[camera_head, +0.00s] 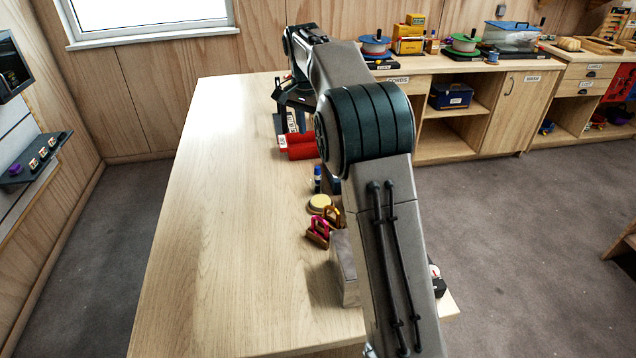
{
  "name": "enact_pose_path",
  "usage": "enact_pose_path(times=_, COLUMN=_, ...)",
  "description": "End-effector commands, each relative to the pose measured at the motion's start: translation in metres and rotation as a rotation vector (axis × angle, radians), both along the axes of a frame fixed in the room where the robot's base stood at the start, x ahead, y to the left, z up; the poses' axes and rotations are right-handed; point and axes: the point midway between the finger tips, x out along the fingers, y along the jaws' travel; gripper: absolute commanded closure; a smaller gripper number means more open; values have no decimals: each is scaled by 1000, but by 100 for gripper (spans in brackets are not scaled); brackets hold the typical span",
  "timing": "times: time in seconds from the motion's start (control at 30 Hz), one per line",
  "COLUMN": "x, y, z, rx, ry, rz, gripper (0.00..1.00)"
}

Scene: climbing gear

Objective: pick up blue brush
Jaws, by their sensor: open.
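My arm reaches from the lower right over the table, and my gripper (291,119) is at its far end, above the table's far part. Its fingers look apart, with a labelled pale item showing close by them; I cannot tell whether they touch it. No brush can be made out clearly. A small blue item with a pale band (317,180) stands on the table below the red rolls, partly beside my arm; I cannot tell whether it is the blue brush. My arm hides part of the table.
The left of the wooden table (225,220) is clear. A cabinet (505,105) stands behind.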

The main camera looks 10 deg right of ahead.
Motion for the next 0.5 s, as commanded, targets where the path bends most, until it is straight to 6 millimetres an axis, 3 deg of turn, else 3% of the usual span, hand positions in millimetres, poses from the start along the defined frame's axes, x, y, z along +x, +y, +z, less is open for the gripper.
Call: enact_pose_path(times=0.5, x=8, y=-7, z=-81, rx=-1, ry=3, rz=-3, gripper=57)
